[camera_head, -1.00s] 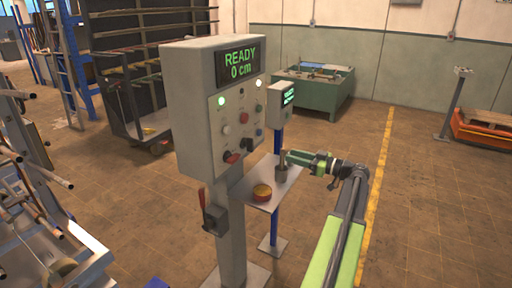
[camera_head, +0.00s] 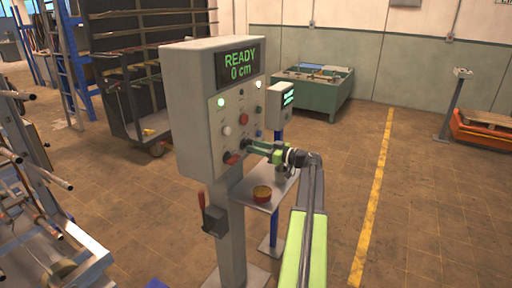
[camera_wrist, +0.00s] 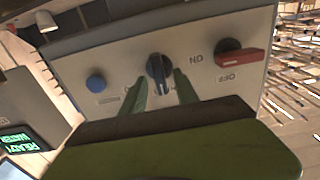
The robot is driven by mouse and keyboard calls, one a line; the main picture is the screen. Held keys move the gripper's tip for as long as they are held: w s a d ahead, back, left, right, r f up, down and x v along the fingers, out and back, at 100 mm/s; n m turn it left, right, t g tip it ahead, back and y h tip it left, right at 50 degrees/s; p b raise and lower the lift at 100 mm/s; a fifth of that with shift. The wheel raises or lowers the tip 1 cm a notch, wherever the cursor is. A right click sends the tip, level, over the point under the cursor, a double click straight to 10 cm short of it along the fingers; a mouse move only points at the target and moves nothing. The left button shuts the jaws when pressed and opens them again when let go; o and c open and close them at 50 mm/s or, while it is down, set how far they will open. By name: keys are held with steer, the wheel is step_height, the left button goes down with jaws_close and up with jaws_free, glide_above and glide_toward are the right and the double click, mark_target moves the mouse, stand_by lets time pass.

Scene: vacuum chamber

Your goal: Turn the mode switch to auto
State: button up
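The mode switch appears to be the dark knob with a blue handle (camera_wrist: 158,70) on the panel in the wrist view. In the head view it is the black knob (camera_head: 247,144) low on the grey control box (camera_head: 190,110), partly hidden by my gripper. My gripper (camera_head: 254,147) reaches the panel from the right. In the wrist view its two green fingers (camera_wrist: 160,88) are apart, one on each side of the handle's lower end. Small gaps seem to show beside the handle; I cannot tell whether either finger touches it.
A red switch (camera_wrist: 240,57) with ON and OFF labels is right of the knob, and a blue button (camera_wrist: 96,83) is left. A smaller display box (camera_head: 281,105) stands behind.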

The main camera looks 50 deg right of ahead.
steer(key=shift+w, duration=0.25)
steer(key=shift+c, duration=0.2)
